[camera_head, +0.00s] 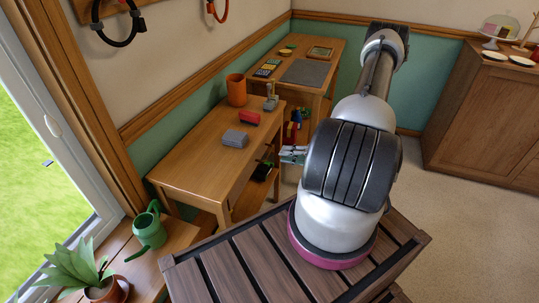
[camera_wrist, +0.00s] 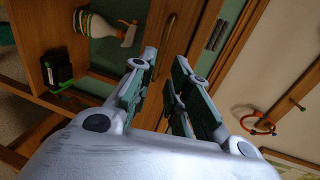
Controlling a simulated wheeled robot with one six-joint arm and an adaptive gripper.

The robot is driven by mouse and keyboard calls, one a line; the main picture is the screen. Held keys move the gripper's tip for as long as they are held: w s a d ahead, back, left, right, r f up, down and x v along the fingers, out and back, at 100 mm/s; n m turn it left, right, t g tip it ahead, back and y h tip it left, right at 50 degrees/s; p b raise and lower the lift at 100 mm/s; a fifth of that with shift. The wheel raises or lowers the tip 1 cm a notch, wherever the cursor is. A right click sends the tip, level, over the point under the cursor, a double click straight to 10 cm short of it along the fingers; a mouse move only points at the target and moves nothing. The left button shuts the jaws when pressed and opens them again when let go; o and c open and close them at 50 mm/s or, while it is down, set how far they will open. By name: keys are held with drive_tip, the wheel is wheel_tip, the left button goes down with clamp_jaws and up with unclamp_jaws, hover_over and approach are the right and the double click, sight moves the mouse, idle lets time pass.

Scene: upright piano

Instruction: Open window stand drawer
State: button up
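The low wooden stand by the window (camera_head: 185,236) is at the lower left in the head view; its front is hidden. In the wrist view, a wooden drawer front (camera_wrist: 190,22) carries a vertical brass-coloured handle (camera_wrist: 169,32). I cannot tell for sure which furniture this front belongs to. My gripper (camera_wrist: 168,75) is open, with its two dark-padded fingers apart and nothing seen held between them. The handle shows beyond the gap between the fingertips, apparently untouched.
A green watering can (camera_head: 149,228) and a potted plant (camera_head: 99,275) stand on the window stand. A wooden table (camera_head: 190,160) holds a red and a grey object and an orange pot (camera_head: 236,90). A spray bottle (camera_wrist: 95,25) sits on an open shelf. Carpet is clear at right.

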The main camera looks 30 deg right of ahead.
sight(269, 153)
drive_tip(key=x, duration=0.8)
drive_tip(key=shift+c, duration=0.4)
clamp_jaws()
